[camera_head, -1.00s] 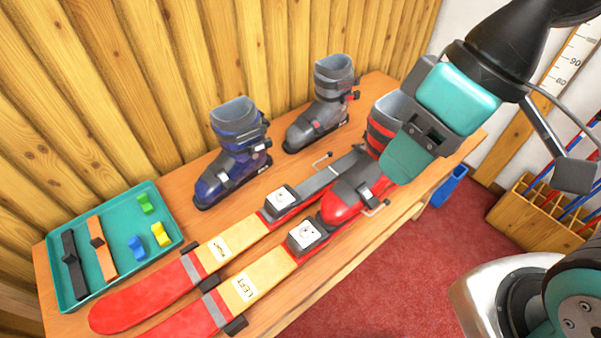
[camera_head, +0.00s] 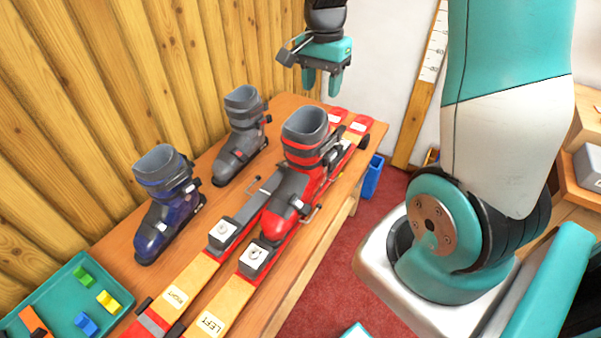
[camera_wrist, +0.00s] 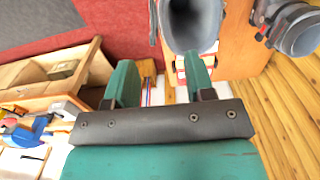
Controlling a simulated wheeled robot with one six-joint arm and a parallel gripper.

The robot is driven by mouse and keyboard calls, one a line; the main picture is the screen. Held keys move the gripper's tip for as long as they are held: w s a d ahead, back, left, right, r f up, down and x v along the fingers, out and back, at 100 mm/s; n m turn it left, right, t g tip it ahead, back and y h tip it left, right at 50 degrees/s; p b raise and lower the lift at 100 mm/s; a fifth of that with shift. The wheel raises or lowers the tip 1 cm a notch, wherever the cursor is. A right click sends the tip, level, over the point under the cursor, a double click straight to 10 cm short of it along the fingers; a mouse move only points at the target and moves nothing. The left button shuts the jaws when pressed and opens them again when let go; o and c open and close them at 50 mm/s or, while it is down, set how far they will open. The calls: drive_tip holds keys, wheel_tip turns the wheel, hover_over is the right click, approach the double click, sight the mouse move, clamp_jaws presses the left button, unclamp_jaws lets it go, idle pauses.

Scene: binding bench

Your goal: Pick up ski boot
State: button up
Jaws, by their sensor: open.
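A red and grey ski boot (camera_head: 303,150) stands upright on the ski marked LEFT (camera_head: 215,318), behind its toe piece. A blue boot (camera_head: 163,205) and a grey boot (camera_head: 243,135) stand on the bench nearer the wall. My gripper (camera_head: 321,90) is open and empty, raised above the bench's far end, apart from every boot. In the wrist view, my gripper (camera_wrist: 158,78) shows both fingers with nothing between them. The cuff of what looks like the red boot (camera_wrist: 192,25) is near the right finger, and the grey boot (camera_wrist: 298,28) is farther right.
A second ski marked RIGHT (camera_head: 180,290) lies alongside. A teal tray (camera_head: 58,315) with small coloured pieces is at the lower left. A plank wall (camera_head: 150,60) borders the bench (camera_head: 115,235). A blue bin (camera_head: 373,175) stands beyond the bench edge.

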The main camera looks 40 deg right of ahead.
sight(318, 131)
wheel_tip(318, 131, down, 9)
drive_tip(key=shift+r+p, duration=0.1)
drive_tip(key=shift+p, duration=0.75)
drive_tip(key=shift+w+a+f+p, duration=0.15)
drive_tip(key=shift+f+p, duration=0.45)
drive_tip(key=shift+f, duration=0.75)
drive_tip(key=shift+s+a+f+p, duration=0.1)
drive_tip(key=shift+f+p, duration=0.5)
drive_tip(key=shift+f, duration=0.75)
clamp_jaws()
